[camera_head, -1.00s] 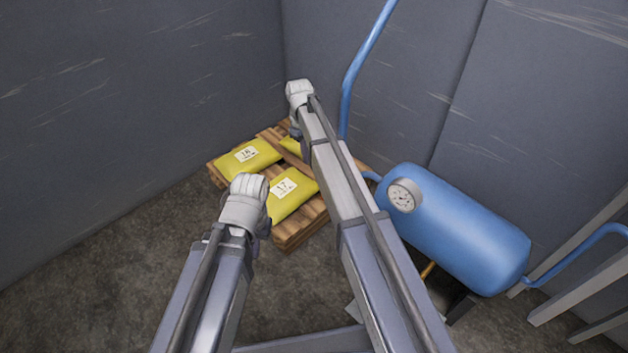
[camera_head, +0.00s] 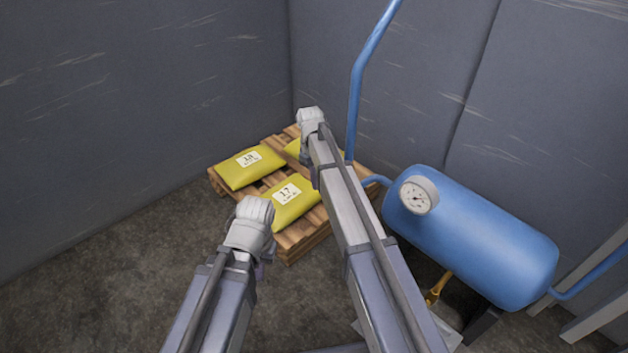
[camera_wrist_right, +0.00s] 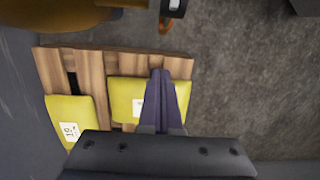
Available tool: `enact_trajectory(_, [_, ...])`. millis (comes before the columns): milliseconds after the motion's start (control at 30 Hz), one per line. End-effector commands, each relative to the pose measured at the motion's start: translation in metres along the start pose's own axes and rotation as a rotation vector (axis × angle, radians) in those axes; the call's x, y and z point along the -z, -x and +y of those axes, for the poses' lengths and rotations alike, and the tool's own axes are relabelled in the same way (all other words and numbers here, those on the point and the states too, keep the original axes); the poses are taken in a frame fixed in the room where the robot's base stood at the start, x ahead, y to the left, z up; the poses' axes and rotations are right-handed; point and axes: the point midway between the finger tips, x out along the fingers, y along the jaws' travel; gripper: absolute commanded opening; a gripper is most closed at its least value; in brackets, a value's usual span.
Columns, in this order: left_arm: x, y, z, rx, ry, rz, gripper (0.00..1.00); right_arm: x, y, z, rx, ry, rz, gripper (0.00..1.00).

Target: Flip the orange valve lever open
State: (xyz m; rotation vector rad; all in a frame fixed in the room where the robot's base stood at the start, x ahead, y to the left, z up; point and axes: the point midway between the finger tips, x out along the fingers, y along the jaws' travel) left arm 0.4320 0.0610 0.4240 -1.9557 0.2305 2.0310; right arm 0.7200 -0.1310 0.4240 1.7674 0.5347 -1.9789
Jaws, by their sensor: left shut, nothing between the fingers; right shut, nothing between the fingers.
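The orange lever (camera_head: 437,289) shows as a small orange piece under the blue tank (camera_head: 475,240) in the head view, right of my right arm. In the right wrist view an orange piece (camera_wrist_right: 166,26) hangs at a dark fitting (camera_wrist_right: 173,7) near the top edge; its setting is hard to tell. My right gripper (camera_wrist_right: 162,74) is shut and empty, over the pallet and apart from the orange piece. In the head view its fingers are hidden below the wrist. My left gripper (camera_head: 259,268) is shut and empty, mostly hidden under its wrist, left of the tank and in front of the pallet.
A wooden pallet (camera_head: 301,238) with yellow sacks (camera_head: 249,167) stands in the corner. A round gauge (camera_head: 418,195) sits on the tank's end. A blue pipe (camera_head: 357,90) rises along the wall behind my right arm. The floor left of the pallet is clear.

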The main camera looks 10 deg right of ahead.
Motion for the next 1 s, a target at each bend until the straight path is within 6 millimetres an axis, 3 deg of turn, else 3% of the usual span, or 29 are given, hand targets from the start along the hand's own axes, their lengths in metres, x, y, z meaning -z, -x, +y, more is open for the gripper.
enact_trajectory(33, [0.0, 0.001, 0.0, 0.0, 0.0, 0.0, 0.0, -0.016, -0.001, -0.002, 0.0, -0.004, -0.001, 0.0])
enact_trajectory(200, [0.0, -0.001, 0.0, 0.0, 0.001, 0.0, 0.0, -0.033, -0.005, -0.001, 0.0, -0.003, -0.001, 0.0])
enact_trajectory(567, [0.0, -0.001, 0.0, 0.0, 0.001, 0.0, 0.0, -0.035, -0.005, 0.0, 0.0, -0.002, -0.001, 0.0])
enact_trajectory(800, [0.0, -0.007, 0.001, 0.0, 0.002, 0.0, 0.0, -0.053, -0.013, -0.001, 0.0, -0.004, -0.001, 0.0])
enact_trajectory(1000, [0.0, -0.007, 0.001, 0.0, 0.003, 0.0, 0.0, -0.055, -0.013, 0.0, 0.002, -0.006, -0.005, 0.0])
